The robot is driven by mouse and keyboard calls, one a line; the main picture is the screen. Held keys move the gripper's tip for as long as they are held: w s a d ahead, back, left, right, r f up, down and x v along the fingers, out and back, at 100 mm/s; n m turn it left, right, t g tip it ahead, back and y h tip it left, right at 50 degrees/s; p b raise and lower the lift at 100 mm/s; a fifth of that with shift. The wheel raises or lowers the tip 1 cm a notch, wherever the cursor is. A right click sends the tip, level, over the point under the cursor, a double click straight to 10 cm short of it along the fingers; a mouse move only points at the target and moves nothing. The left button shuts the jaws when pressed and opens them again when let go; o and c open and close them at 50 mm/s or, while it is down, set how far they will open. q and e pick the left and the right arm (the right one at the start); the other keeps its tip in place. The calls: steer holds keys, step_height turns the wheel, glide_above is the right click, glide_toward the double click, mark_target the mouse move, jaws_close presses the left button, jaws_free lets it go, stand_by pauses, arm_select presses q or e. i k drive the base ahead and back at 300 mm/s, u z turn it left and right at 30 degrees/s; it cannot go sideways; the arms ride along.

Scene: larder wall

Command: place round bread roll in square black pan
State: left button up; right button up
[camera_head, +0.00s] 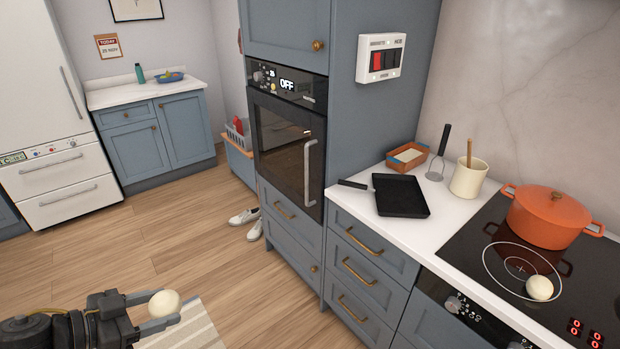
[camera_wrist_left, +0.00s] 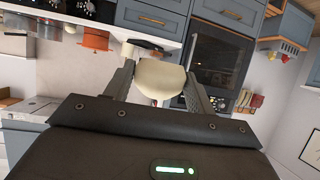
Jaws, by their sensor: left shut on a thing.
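A pale, cream-coloured round bread roll (camera_head: 164,304) is held in my left gripper (camera_head: 166,308) at the lower left of the head view, in front of the cabinets and above the floor. In the left wrist view the roll (camera_wrist_left: 159,80) sits between the two fingers, which are shut on it. The square black pan (camera_head: 401,196) lies on the white counter, right of the oven, its handle pointing left. The pan looks empty. The gripper and roll are well apart from the pan. My right gripper is not in view.
An orange pot (camera_head: 547,218) and a second pale round item (camera_head: 540,288) stand on the black hob (camera_head: 480,240). A cream utensil crock (camera_head: 468,178) and an orange-brown tray (camera_head: 407,156) are behind the pan. White shoes (camera_head: 246,219) and a striped mat (camera_head: 190,332) lie on the floor.

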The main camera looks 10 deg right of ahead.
mark_target(393, 204)
steer(key=z, duration=0.75)
steer(key=i, duration=0.8)
steer(key=z, duration=1.3)
steer(key=i, duration=0.2)
